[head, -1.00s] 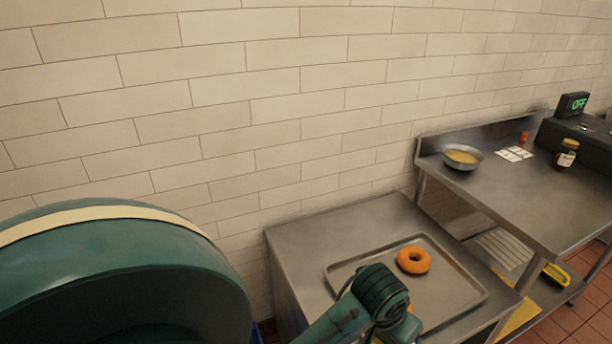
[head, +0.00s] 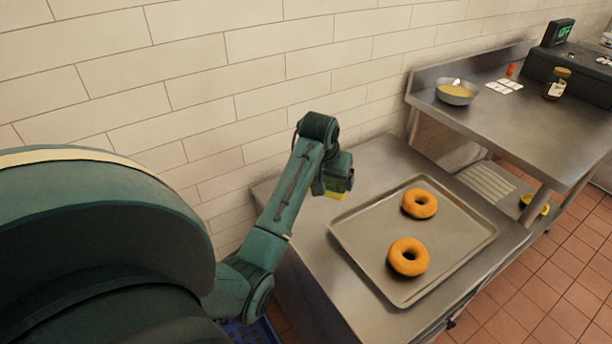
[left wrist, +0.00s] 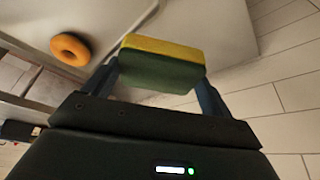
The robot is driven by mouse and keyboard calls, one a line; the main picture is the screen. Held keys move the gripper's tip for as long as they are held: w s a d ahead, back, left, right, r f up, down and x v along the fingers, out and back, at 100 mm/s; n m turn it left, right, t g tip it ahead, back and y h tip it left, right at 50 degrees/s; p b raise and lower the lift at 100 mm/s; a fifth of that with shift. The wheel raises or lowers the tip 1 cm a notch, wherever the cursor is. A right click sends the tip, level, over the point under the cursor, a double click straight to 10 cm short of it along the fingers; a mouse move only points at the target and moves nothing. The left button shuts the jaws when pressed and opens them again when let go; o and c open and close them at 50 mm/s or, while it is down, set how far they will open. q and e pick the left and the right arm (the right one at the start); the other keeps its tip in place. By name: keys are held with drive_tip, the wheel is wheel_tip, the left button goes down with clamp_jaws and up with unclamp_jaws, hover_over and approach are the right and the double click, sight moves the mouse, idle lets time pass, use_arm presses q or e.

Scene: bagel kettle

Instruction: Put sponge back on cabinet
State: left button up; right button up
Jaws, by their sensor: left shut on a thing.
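A yellow and green sponge (left wrist: 162,62) is held between the two fingers of my left gripper (left wrist: 158,80) in the left wrist view. In the head view the left gripper (head: 337,180) is above the left back part of the low steel cabinet (head: 375,165). The sponge appears to be off the steel top, but the exact gap is hard to tell. My right gripper is not in view.
A metal tray (head: 368,262) with two orange bagels (head: 419,203) lies on the steel top, right of the gripper. A higher steel table (head: 510,125) at right holds a bowl (head: 457,93), white cards (head: 504,86) and a jar (head: 556,84). A tiled wall stands behind.

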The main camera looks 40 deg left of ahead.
use_arm(q)
drive_tip(key=w+a+f+n+b, duration=0.25)
drive_tip(key=w+a+b, duration=0.3)
drive_tip(key=a, duration=0.65)
drive_tip(key=shift+m+y, duration=0.25)
drive_tip(key=shift+y, duration=0.15)
wheel_tip(320, 180, down, 11)
drive_tip(key=shift+w+r, duration=0.1)
drive_tip(key=shift+r, duration=0.05)
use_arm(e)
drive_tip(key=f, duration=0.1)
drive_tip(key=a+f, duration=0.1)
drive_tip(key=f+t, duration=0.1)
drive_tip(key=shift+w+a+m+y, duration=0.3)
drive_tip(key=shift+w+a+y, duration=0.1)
use_arm(q)
drive_tip(key=o, duration=0.8)
